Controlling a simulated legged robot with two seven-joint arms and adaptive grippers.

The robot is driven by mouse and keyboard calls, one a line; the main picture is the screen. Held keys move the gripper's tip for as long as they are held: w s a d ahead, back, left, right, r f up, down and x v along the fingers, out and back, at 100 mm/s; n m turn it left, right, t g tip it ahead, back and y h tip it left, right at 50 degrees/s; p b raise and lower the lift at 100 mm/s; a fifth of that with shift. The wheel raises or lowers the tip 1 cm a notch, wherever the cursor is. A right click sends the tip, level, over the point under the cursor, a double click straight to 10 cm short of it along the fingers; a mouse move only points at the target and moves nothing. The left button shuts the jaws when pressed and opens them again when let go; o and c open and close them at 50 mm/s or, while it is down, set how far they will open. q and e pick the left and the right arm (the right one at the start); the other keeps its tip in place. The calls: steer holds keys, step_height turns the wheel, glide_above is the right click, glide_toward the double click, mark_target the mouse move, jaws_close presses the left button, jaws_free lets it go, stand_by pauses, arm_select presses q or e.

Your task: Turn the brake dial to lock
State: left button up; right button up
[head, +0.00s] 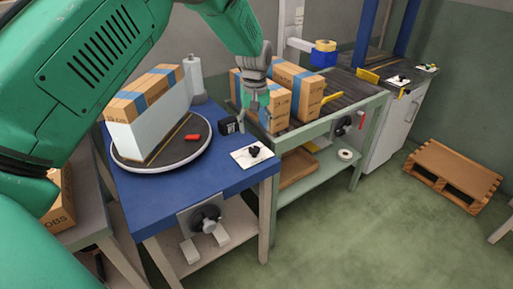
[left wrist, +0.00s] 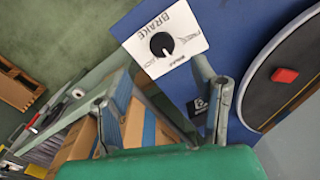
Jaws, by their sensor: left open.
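The brake dial is a black round knob (head: 255,151) on a white plate (head: 240,157) at the front right corner of the blue table. In the left wrist view the knob (left wrist: 161,44) sits on the plate (left wrist: 181,23), which carries the words BRAKE, FREE and LOCK. A small pale mark shows on the knob's lower edge; its exact setting is hard to tell. My left gripper (head: 255,104) is open and empty, above and behind the dial in the head view. In the left wrist view its fingers (left wrist: 161,92) are spread apart, clear of the knob. My right gripper is not in view.
A turntable (head: 200,158) bears a white-sided carton and a red block (head: 193,137). Cartons (head: 297,92) stand on the conveyor close beside my left gripper. A crank (head: 208,222) is on the table's front.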

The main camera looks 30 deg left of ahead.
mark_target(254, 148)
arm_select(q)
steer(key=f, duration=0.5)
steer(key=a+f, duration=0.1)
steer(key=f, duration=0.1)
steer(key=shift+w+f+b, duration=0.1)
steer(key=shift+f+b, duration=0.1)
steer(key=shift+b, duration=0.1)
steer(key=shift+d+f, duration=0.2)
steer(key=shift+f, duration=0.45)
steer(key=shift+d+f, duration=0.1)
steer(key=shift+d, duration=0.05)
steer(key=c, duration=1.2)
